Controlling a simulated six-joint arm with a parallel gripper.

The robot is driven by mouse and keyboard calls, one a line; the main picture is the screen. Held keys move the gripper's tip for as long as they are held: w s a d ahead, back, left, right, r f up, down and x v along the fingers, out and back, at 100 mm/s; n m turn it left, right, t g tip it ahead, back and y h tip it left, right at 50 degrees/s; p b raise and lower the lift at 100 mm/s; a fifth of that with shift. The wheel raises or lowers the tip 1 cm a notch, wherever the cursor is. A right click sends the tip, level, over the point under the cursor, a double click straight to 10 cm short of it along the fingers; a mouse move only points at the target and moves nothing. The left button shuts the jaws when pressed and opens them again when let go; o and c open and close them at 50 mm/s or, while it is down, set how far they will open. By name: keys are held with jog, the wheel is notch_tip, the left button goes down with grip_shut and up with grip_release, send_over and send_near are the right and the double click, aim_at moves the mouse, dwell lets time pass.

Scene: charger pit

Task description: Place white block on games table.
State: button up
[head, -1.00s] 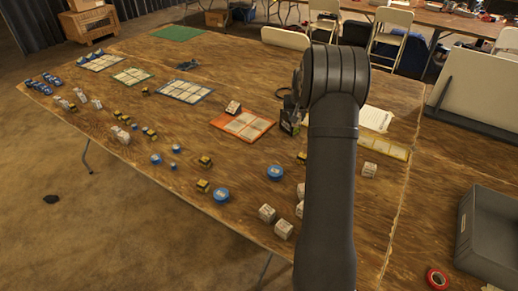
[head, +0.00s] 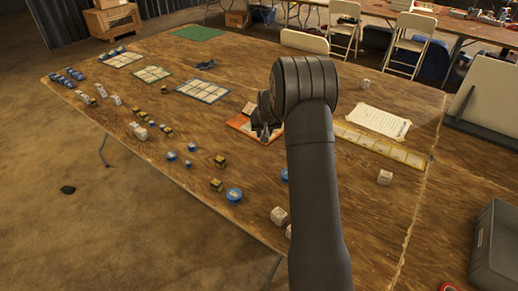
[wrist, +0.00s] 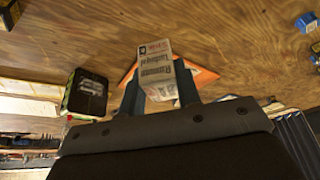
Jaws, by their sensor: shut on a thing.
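A white block (wrist: 158,68) with printed text is between the two fingers of my gripper (wrist: 158,92) in the wrist view. My gripper is shut on it. In the head view my gripper (head: 264,132) is over the near right part of the orange game board (head: 238,123), and the held block cannot be made out clearly there. The wooden games table (head: 330,200) lies below and around it. The orange board (wrist: 205,75) shows behind the block in the wrist view, partly hidden. Whether the block touches anything cannot be told.
A black box (wrist: 86,92) stands to the left in the wrist view. A white paper (head: 378,120) and a yellow strip board (head: 380,150) lie right. Small pieces crowd the table's left.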

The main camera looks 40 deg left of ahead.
jog(key=s+a+f, duration=0.1)
jog(key=a+f, duration=0.1)
jog(key=a, duration=0.1)
jog(key=s+a+f, duration=0.1)
jog(key=a+f, duration=0.1)
jog(key=a, duration=0.1)
jog(key=s+a+f, duration=0.1)
jog(key=a+f, duration=0.1)
jog(key=a, duration=0.1)
jog(key=shift+a+f, duration=0.15)
jog(key=shift+a, duration=0.2)
jog(key=shift+f, duration=1.95)
jog(key=shift+s+f, duration=0.1)
jog(key=o, duration=1)
jog(key=shift+c, duration=0.2)
jog(key=shift+r, duration=0.4)
jog(key=v, duration=1.1)
jog(key=shift+d+r, duration=0.15)
